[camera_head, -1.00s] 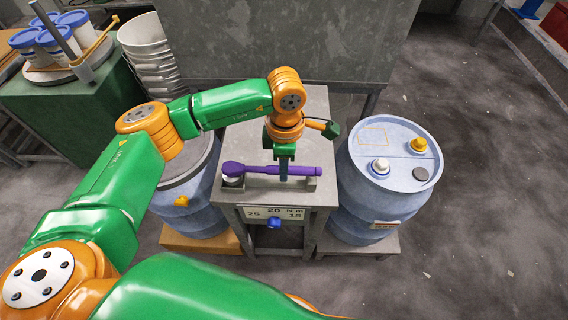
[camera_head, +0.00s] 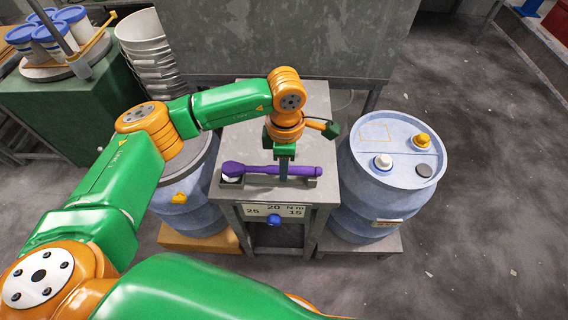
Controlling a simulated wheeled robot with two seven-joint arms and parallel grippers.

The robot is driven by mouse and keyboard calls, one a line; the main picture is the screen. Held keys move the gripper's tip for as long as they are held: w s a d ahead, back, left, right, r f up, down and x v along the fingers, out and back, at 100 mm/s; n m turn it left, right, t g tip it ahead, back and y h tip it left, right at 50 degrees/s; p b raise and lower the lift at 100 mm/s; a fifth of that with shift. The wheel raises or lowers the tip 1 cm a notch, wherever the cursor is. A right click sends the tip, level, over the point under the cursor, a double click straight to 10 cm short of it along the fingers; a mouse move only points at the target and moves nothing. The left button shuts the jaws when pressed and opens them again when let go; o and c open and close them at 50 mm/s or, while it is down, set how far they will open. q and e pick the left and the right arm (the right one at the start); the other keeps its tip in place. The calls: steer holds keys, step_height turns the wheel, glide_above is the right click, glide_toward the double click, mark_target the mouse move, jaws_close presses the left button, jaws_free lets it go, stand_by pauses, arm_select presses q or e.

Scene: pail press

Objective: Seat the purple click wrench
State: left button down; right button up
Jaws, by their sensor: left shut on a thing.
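The purple click wrench (camera_head: 255,169) lies lengthwise at a grey cradle on the small metal stand (camera_head: 235,139). Its wide head (camera_head: 233,169) is at the left, over a white round piece (camera_head: 231,179); its handle end (camera_head: 315,171) is at the right by a cradle block. My left gripper (camera_head: 284,178) points down from above and is shut on the wrench's handle. Whether the wrench touches the cradle bottom cannot be told from this angle. My right gripper is not in view.
A label with 25, 20, 15 Nm and a blue knob (camera_head: 273,220) are on the stand's front. Blue drums stand at the left (camera_head: 195,212) and right (camera_head: 362,209). White pails (camera_head: 150,56) are stacked at the back left. Floor at the right is clear.

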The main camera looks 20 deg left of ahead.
arm_select(q)
steer(key=c, duration=0.6)
jaws_free()
step_height(320, 180, up, 7)
steer(key=shift+r, duration=0.1)
